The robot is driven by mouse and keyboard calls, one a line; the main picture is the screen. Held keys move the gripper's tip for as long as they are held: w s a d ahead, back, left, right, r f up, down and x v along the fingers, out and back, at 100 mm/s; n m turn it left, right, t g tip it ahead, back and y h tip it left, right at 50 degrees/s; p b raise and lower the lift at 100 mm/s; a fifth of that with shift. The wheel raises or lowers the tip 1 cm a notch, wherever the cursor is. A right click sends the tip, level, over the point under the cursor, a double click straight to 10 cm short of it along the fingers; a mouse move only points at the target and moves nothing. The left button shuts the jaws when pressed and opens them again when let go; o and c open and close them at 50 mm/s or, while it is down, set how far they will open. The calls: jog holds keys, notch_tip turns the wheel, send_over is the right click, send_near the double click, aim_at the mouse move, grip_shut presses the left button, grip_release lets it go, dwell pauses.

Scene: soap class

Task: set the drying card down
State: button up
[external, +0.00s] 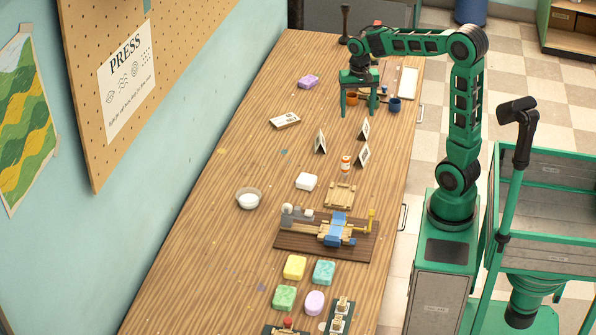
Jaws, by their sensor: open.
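My gripper (358,112) is at the far right part of the wooden table, pointing down with its two green fingers apart. I see no card between the fingers. Several small folded cards stand upright on the table: one card (320,141) at the left, one card (364,130) just in front of my gripper, and another card (364,156) nearer. Their print is too small to read, so I cannot tell which is the drying card. A flat white printed block or card (285,120) lies to the left of my gripper.
An orange cup (351,98) and a blue cup (394,105) stand close by my gripper. A purple soap (308,82) lies to its left. A wooden press (335,230), a bowl (249,199) and several soaps are nearer. The table's left side is largely clear.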

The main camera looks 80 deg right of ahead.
jog(key=s+a+f+n, duration=0.2)
jog(key=s+a+n, duration=0.1)
jog(key=s, duration=0.7)
jog(key=s+a+f+n, duration=0.3)
jog(key=s+a+n, duration=0.1)
jog(key=s, duration=0.7)
jog(key=shift+a+f+n, duration=0.2)
jog(key=shift+f+n, duration=0.1)
